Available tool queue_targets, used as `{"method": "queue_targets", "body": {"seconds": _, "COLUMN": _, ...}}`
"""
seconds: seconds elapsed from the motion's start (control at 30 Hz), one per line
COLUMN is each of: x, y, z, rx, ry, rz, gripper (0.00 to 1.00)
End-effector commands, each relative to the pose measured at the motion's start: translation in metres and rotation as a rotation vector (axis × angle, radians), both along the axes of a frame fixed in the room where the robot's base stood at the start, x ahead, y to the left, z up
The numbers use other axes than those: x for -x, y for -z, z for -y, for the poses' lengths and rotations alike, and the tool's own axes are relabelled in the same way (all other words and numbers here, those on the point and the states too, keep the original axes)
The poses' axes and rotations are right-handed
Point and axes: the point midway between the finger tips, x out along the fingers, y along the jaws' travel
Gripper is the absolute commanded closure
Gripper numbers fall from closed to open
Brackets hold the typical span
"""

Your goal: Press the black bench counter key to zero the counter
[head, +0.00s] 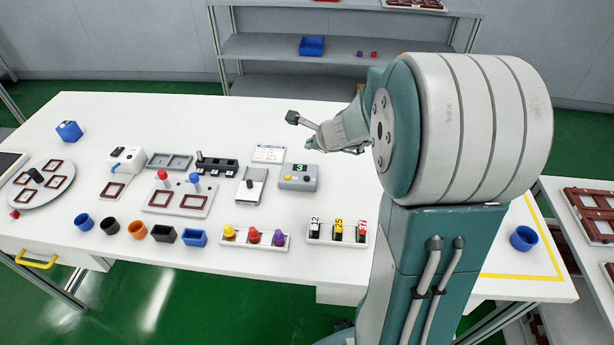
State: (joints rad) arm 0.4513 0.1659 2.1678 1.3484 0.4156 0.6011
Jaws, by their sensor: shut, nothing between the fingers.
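The bench counter (298,180) is a small grey box on the white table, in the middle of the head view. Its green display (299,168) reads 3. A yellow button (287,178) shows on its left front; the black key is too small to make out clearly. My gripper (310,146) is shut and empty, above and behind the counter in the picture. It looks apart from the box, but its exact height is hard to judge. My arm hides part of the table to the right.
Left of the counter are a grey device (251,186) and a dark rack (217,164). A holder with numbered pieces (337,236) and a tray of coloured knobs (254,243) stand in front. A white card (268,153) lies behind.

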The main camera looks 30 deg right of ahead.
Motion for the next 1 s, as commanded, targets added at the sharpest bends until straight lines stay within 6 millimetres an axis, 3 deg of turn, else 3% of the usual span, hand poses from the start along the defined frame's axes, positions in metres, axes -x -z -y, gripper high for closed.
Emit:
{"method": "queue_targets", "body": {"seconds": 0.17, "x": 0.0, "y": 0.01, "z": -0.003, "rx": -0.001, "ry": -0.003, "rz": -0.002, "gripper": 1.0}}
{"method": "queue_targets", "body": {"seconds": 0.7, "x": 0.0, "y": 0.076, "z": -0.002, "rx": -0.001, "ry": -0.004, "rz": -0.003, "gripper": 1.0}}
{"method": "queue_targets", "body": {"seconds": 1.0, "x": 0.0, "y": 0.088, "z": -0.002, "rx": 0.002, "ry": -0.004, "rz": 0.0, "gripper": 1.0}}
